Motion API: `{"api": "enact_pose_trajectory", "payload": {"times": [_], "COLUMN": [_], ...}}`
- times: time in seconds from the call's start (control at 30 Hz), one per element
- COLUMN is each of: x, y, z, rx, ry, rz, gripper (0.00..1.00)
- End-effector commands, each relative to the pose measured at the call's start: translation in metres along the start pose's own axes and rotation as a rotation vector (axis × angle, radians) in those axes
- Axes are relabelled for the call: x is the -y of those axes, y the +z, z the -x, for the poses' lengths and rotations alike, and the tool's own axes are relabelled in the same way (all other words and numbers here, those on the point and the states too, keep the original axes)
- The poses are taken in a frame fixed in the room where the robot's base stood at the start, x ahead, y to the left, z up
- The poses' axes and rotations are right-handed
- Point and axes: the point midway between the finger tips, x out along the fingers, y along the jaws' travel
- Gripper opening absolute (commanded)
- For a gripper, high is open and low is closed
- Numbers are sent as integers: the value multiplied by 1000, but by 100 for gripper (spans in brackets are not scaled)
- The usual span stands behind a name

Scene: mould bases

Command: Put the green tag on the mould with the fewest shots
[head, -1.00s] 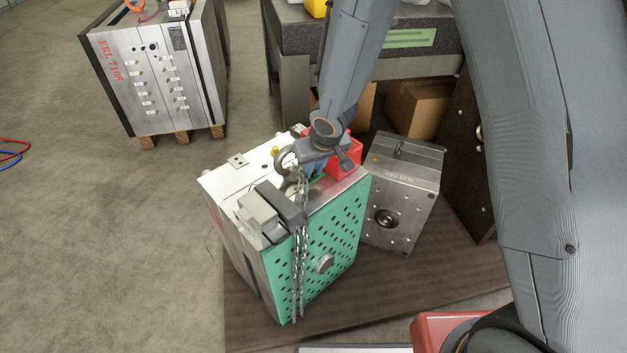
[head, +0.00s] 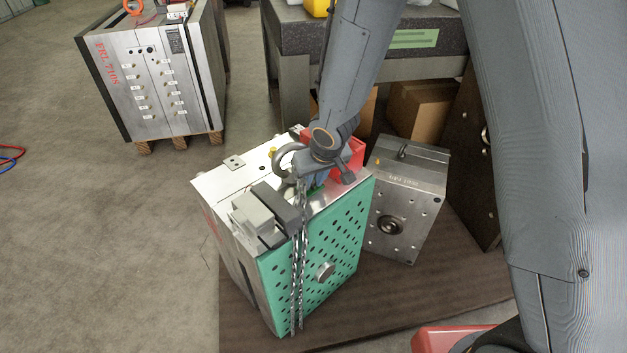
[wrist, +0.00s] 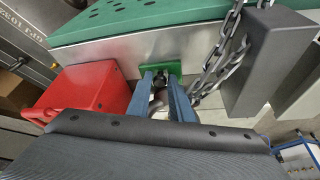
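The near mould (head: 318,262) has a green, hole-dotted front plate and a pale metal top, with a chain hanging over it. My gripper (wrist: 158,75) points down behind its top edge; its two blue fingers show in the wrist view with a narrow gap. The green tag (wrist: 175,67) is at the fingertips, against the metal side strip; whether they grip it is unclear. In the head view the arm mostly hides it. A smaller grey mould (head: 405,205) stands right of the near one. A tall mould (head: 150,75) with red lettering stands back left. The shot counts are unreadable.
A red box (wrist: 92,92) sits close beside the fingers. The chain (head: 298,270) and a grey block (head: 255,213) are on the near mould. A stone-topped table (head: 430,35) and cardboard box (head: 425,108) are behind.

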Motion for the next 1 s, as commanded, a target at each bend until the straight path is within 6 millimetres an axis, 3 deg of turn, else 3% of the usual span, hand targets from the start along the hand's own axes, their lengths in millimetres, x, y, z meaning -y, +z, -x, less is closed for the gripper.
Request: {"api": "enact_pose_trajectory", "payload": {"times": [0.5,1.0], "x": [0,0], "y": [-2,-2], "z": [6,66], "rx": [0,0], "ry": [0,0], "rz": [-1,0], "gripper": [23,23]}}
